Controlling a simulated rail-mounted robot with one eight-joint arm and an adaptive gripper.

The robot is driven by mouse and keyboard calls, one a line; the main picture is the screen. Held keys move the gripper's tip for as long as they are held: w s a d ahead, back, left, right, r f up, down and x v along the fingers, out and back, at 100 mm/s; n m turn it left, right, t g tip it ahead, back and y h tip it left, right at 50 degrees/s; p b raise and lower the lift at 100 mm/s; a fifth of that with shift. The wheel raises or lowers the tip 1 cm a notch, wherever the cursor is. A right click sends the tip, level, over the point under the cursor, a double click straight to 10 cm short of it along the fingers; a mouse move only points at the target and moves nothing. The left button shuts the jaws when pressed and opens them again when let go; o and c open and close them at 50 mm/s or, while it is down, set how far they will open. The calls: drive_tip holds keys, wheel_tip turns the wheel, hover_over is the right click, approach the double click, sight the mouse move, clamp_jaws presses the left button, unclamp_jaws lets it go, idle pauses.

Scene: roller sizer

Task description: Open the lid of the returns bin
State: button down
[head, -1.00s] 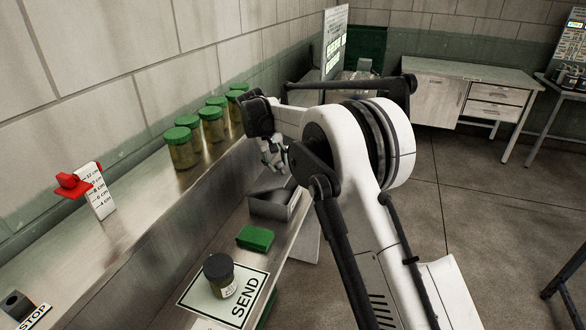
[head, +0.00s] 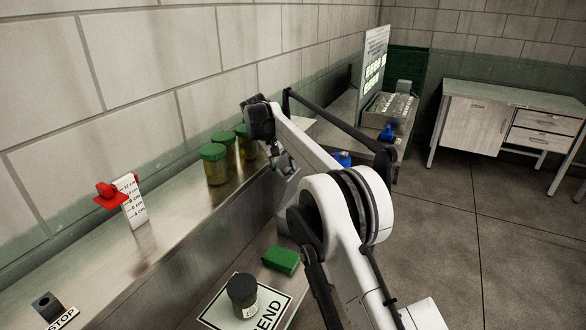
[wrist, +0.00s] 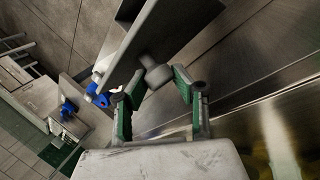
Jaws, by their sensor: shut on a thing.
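My gripper (head: 283,160) is low over the steel bench's front side in the head view, partly hidden by my arm. In the wrist view its two green-padded fingers (wrist: 158,78) are shut on a short grey knob (wrist: 154,71). The knob sits on a flat grey panel (wrist: 165,28), which looks like the lid of the returns bin and stands tilted. In the head view a grey part of the bin or its lid (head: 285,190) shows just below the gripper. How far the lid is open and the bin's inside cannot be told.
Green-lidded jars (head: 214,165) stand on the steel bench left of my gripper. A red height gauge (head: 122,200) stands further left. A dark-lidded jar (head: 242,293) and a green block (head: 281,260) are on the lower shelf. Blue items (head: 387,132) lie beyond my arm.

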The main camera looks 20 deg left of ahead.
drive_tip(key=shift+s+a+f, duration=0.15)
drive_tip(key=shift+a+f, duration=0.05)
drive_tip(key=shift+a, duration=0.4)
drive_tip(key=c, duration=1.4)
unclamp_jaws()
drive_tip(key=shift+s+a, duration=0.15)
drive_tip(key=shift+r, duration=0.1)
drive_tip(key=shift+v, duration=3.7)
